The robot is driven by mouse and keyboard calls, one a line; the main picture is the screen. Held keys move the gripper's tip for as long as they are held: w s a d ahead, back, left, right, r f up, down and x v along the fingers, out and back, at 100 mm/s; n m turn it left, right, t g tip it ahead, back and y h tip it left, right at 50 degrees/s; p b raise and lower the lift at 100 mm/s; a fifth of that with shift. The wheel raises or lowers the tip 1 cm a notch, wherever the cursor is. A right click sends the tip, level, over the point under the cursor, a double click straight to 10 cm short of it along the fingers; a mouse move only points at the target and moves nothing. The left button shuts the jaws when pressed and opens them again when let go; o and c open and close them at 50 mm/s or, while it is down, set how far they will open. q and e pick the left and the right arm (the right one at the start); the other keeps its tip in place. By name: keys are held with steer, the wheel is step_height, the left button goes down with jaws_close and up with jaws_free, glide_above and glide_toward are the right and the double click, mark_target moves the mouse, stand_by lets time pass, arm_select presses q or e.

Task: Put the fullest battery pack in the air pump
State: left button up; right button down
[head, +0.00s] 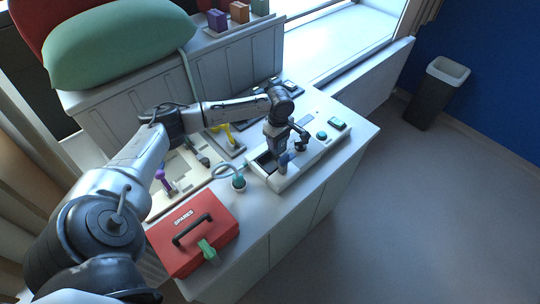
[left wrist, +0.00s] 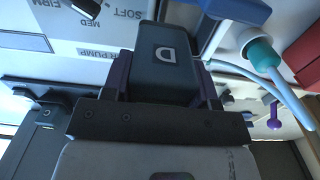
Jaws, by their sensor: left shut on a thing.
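My left gripper (head: 280,150) is over the pump, pointing down. It is shut on a dark grey battery pack (left wrist: 166,62) marked "D", seen between the fingers in the left wrist view. The pack's lower end is hidden, so I cannot tell whether it is inside the bay. No charge reading shows on it. My right gripper is out of view.
A red spares case (head: 192,235) stands at the front left. A teal hose connector (head: 239,182) is beside the pump.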

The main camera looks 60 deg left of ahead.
arm_select(q)
steer(key=shift+s+d+f, duration=0.15)
steer(key=shift+s+f, duration=0.45)
steer(key=shift+f, duration=0.4)
steer(key=shift+s+d+f, duration=0.1)
steer(key=shift+s+f, duration=0.45)
steer(key=shift+f, duration=0.5)
steer(key=shift+s+d+f, duration=0.15)
steer(key=shift+s+f, duration=0.45)
steer(key=shift+f, duration=0.4)
steer(key=shift+f, duration=0.2)
steer(key=o, duration=1.2)
steer(key=shift+f, duration=0.1)
steer(key=shift+r, duration=0.45)
steer(key=shift+r+p, duration=0.3)
steer(key=shift+r, duration=5.55)
